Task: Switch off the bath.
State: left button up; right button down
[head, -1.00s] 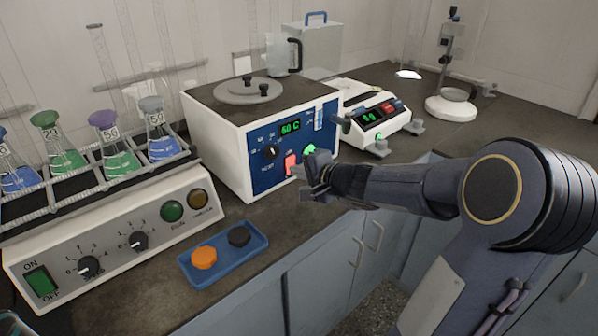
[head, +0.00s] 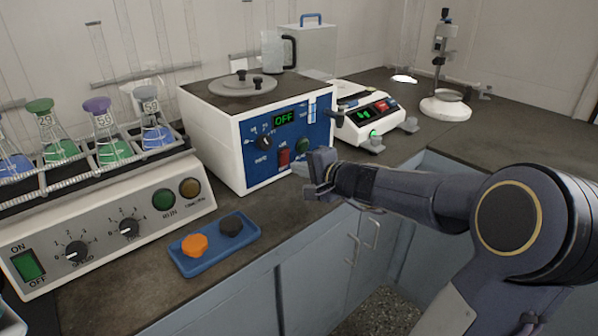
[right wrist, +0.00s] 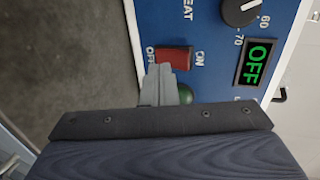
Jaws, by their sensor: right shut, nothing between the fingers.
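The bath (head: 240,145) is a white box with a blue front panel and a round lid on top. Its display (head: 284,118) reads OFF in green; it also shows in the right wrist view (right wrist: 258,64). The red switch (head: 283,157) on the panel is dark, and it shows beside OFF and ON marks in the right wrist view (right wrist: 176,58). A dark green round lamp (head: 302,146) sits to its right. My right gripper (head: 308,173) is shut and empty, close in front of the panel by the switch. Contact cannot be told. My left gripper is not in view.
A shaker (head: 100,235) with flasks stands at the left. A blue tray (head: 215,258) with an orange and a black knob lies in front. A balance (head: 370,122) stands right of the bath, with a stand (head: 445,105) behind. Counter at right is clear.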

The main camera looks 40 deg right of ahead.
jog(key=s+d, duration=0.1)
jog(key=s, duration=0.9)
jog(key=shift+s+r+p, duration=0.35)
jog(key=shift+r, duration=0.05)
